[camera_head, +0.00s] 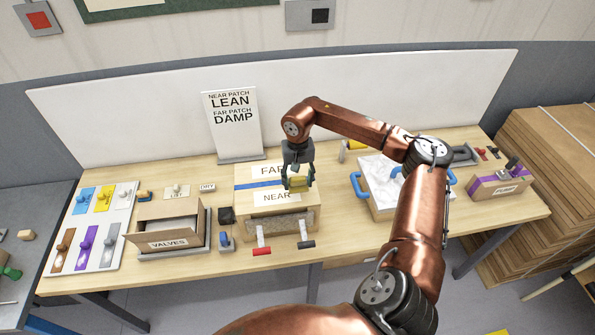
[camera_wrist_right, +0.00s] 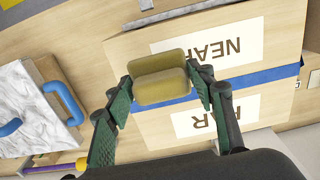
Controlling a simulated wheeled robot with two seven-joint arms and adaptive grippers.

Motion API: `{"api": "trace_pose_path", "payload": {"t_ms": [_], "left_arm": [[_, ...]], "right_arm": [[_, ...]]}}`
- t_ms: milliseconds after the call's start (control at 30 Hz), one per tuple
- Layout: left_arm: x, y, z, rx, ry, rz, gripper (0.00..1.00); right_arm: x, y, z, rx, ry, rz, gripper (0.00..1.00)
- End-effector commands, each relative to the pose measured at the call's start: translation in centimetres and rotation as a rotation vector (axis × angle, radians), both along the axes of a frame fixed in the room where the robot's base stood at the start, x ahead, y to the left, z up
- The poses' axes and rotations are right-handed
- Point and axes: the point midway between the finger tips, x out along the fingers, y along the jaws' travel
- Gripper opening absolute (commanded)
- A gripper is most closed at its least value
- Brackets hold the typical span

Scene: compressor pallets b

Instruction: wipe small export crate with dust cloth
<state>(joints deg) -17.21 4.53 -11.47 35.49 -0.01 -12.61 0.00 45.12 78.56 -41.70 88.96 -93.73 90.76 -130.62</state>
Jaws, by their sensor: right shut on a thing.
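The small export crate (camera_head: 243,200) is a tan box with a blue stripe across its top and white labels, NEAR on the front half and a partly covered FAR behind. It also shows below the fingers in the right wrist view (camera_wrist_right: 130,52). My right gripper (camera_head: 298,180) is shut on the yellow dust cloth (camera_head: 299,185), a folded pad that shows between both fingers in the wrist view (camera_wrist_right: 160,80). The cloth is over the crate top by the stripe and the NEAR label's edge. I cannot tell whether it touches the top. My left gripper is not in view.
A sign (camera_head: 232,125) reading near patch lean, far patch damp stands behind the crate. An open VALVES box (camera_head: 170,220) is left, a marbled case with blue handles (camera_head: 383,180) right. Red-handled (camera_head: 262,251) and black-handled tools are at the crate's front.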

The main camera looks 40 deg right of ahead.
Motion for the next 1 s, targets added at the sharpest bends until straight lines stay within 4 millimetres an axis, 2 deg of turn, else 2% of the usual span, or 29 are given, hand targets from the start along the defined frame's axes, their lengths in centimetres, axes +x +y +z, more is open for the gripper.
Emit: {"api": "trace_pose_path", "payload": {"t_ms": [33, 433, 1000], "left_arm": [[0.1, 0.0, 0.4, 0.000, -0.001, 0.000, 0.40], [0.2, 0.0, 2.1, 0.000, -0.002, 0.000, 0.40], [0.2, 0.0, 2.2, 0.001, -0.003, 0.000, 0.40]], "right_arm": [[0.0, -0.1, 0.8, -0.001, -0.002, -0.002, 0.27], [-0.4, -0.5, 4.1, -0.001, -0.001, -0.009, 0.27], [-0.4, -0.5, 4.4, 0.000, -0.001, -0.011, 0.27]]}}
